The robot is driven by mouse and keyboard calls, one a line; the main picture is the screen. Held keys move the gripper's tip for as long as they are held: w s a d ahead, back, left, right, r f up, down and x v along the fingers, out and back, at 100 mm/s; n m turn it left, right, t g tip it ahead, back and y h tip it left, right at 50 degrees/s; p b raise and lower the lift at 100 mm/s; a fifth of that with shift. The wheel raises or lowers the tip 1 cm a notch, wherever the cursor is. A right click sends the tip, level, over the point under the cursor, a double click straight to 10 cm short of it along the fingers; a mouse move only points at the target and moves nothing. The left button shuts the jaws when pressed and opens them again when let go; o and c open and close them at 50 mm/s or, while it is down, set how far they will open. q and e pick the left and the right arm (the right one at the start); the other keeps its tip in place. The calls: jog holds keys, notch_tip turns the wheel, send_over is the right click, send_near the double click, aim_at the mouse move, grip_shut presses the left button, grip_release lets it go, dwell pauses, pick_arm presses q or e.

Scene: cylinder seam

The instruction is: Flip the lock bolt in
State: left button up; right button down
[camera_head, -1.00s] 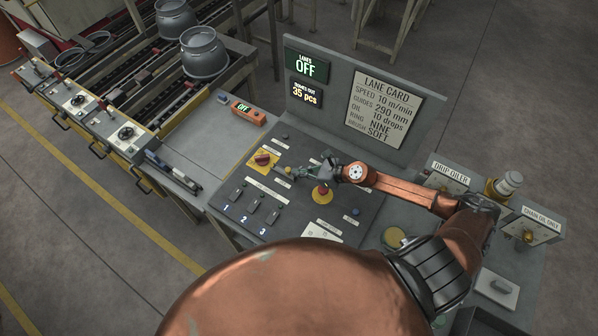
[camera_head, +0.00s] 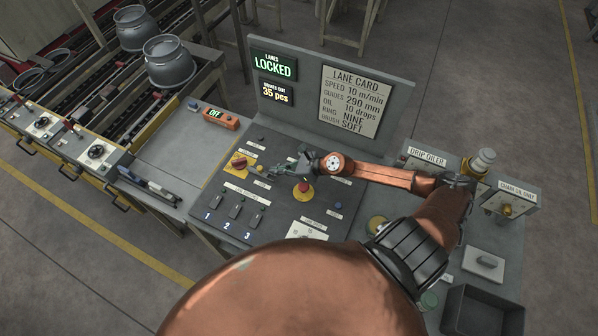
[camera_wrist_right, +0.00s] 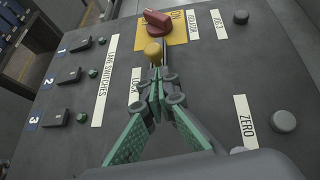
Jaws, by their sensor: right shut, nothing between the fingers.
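The lock bolt has a yellow knob (camera_wrist_right: 153,51) and shows in the right wrist view just ahead of my fingertips, beside the label starting "LOCK". The red isolator switch (camera_wrist_right: 157,20) sits on a yellow plate just beyond it; in the head view the same switch (camera_head: 239,162) is left of my gripper. My right gripper (camera_wrist_right: 158,82) is shut and empty, its tips close to the knob; I cannot tell whether they touch it. It also shows in the head view (camera_head: 276,173), low over the panel. The status display (camera_head: 273,64) reads "LANES LOCKED". My left gripper is not in view.
Lane switches 1, 2 and 3 (camera_wrist_right: 69,75) lie left of the gripper in the wrist view. A red mushroom button (camera_head: 303,189) stands under my right wrist. An upright board (camera_head: 335,100) closes the back. The drip oiler (camera_head: 428,158) is at right.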

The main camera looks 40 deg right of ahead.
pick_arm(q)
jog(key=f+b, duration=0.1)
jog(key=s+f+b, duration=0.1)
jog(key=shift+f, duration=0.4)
pick_arm(e)
jog(key=v, duration=1.1)
jog(key=shift+f, duration=0.2)
jog(key=shift+s, duration=0.15)
